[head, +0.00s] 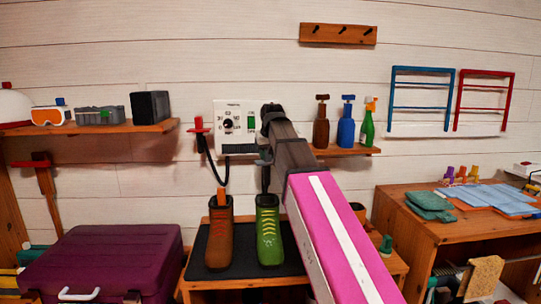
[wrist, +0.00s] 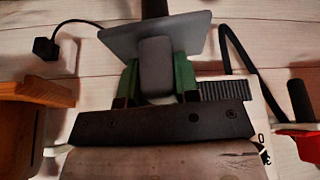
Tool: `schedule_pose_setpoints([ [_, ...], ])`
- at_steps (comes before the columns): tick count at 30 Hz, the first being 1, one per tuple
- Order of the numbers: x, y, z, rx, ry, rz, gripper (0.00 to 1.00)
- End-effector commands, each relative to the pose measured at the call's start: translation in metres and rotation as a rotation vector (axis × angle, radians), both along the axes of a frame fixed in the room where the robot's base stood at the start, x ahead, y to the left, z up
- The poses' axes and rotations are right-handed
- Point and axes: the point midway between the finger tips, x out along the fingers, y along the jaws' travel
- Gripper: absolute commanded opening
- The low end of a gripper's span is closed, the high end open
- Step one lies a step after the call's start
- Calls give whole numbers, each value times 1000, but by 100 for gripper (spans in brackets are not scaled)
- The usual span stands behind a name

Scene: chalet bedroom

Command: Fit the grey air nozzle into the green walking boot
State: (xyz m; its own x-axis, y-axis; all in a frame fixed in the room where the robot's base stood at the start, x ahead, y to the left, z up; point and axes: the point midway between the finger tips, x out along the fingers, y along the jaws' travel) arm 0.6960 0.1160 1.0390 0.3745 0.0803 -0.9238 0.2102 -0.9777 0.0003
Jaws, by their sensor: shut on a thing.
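The green walking boot (head: 269,238) stands upright on a dark mat (head: 291,262), right of a brown boot (head: 218,243). My gripper (head: 265,157) is above the green boot. In the wrist view its green fingers (wrist: 158,82) are shut on the grey air nozzle (wrist: 156,62), a rounded grey block with a flat plate and a dark stem. In the head view the nozzle (head: 265,178) shows as a narrow dark stem pointing down at the boot's opening. I cannot tell whether its tip is inside the boot. The boot is not visible in the wrist view.
A white control panel (head: 235,128) is on the wall behind. A black hose (head: 213,165) hangs from a red-topped piece toward the brown boot. A shelf with spray bottles (head: 347,122) is to the right. A purple case (head: 108,262) stands at the left.

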Motion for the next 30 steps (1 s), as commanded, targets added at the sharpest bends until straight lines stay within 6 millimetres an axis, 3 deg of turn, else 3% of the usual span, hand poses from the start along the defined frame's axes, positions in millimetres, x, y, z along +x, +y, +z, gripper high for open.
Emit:
schedule_pose_setpoints([
  [30, -1, 0, -87, -1, 2, -2, 3],
])
